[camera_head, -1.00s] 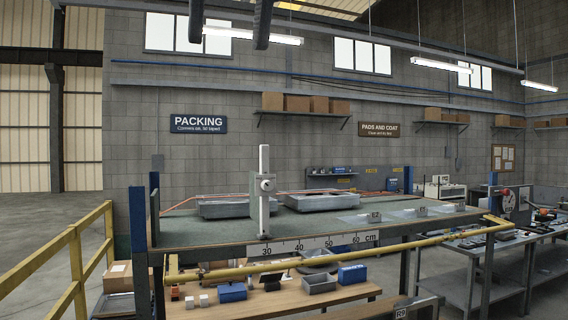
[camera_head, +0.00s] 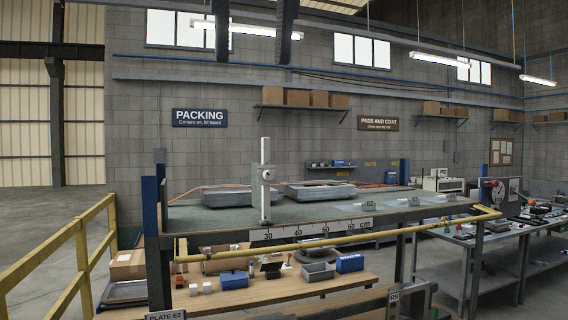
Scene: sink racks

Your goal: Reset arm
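Two dark fingers hang down from the top edge of the head view, in front of the wall and the lamp; they look like the fingers of my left gripper (camera_head: 253,62). They stand well apart with nothing between them, above and clear of the rack. The rest of this gripper and its arm are cut off by the frame. My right gripper does not show.
A long rack (camera_head: 340,233) with a cm scale, an upright slide (camera_head: 265,182) and shallow grey trays (camera_head: 228,197) stands ahead. A yellow rail (camera_head: 62,266) is at left. Open floor lies beyond it.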

